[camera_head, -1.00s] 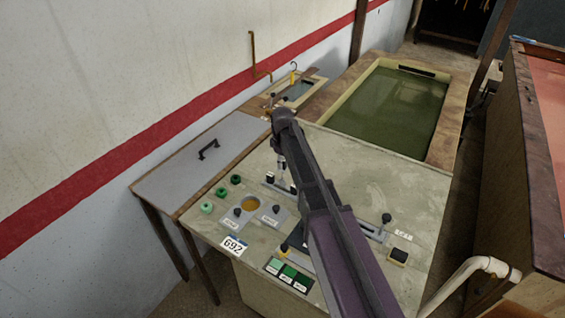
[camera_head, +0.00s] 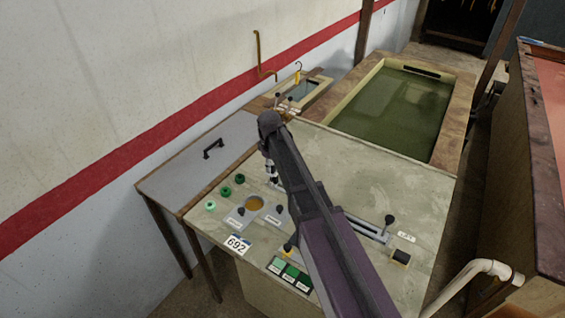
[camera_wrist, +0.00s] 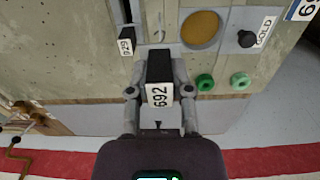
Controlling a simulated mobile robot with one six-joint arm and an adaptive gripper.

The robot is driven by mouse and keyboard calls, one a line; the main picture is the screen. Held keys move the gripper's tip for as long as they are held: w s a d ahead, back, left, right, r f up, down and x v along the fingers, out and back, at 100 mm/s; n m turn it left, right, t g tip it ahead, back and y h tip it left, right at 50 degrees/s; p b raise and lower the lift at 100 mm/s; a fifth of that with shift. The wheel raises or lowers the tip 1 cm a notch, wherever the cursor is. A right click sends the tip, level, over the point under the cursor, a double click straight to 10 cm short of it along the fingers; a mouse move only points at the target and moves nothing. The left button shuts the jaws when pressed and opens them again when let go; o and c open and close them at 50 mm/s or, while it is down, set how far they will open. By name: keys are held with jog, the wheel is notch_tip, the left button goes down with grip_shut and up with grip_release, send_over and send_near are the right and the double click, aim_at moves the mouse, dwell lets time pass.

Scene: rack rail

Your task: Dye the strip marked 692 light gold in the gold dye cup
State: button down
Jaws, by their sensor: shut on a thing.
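My gripper (camera_wrist: 159,92) is shut on a dark block with a white tag reading 692 (camera_wrist: 160,96). Any strip below the block is hidden. In the head view my gripper (camera_head: 271,176) hangs over the worktop, behind and slightly right of the gold dye cup (camera_head: 254,203). The cup is a round amber opening in a grey plate; in the wrist view the cup (camera_wrist: 201,29) is up and right of the held block, apart from it. A black knob (camera_wrist: 246,38) stands beside a label reading GOLD. A 692 card (camera_head: 238,245) is at the worktop's front edge.
Several green round pots (camera_head: 225,191) stand at the worktop's left edge. Green sample cards (camera_head: 290,274) lie at the front. A slotted rail with a black knob (camera_head: 389,220) is at right.

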jog(key=s+a, duration=0.4)
jog(key=a, duration=0.2)
jog(key=shift+a+r+p, duration=0.3)
jog(key=shift+a+r, duration=0.05)
jog(key=shift+s+f, duration=0.1)
jog(key=shift+f, duration=0.15)
notch_tip(320, 180, down, 10)
jog(key=b, duration=1)
jog(key=shift+r, duration=0.15)
dwell(3.0)
notch_tip(320, 180, up, 10)
jog(key=p, duration=1)
jog(key=shift+r, duration=0.1)
dwell(0.6)
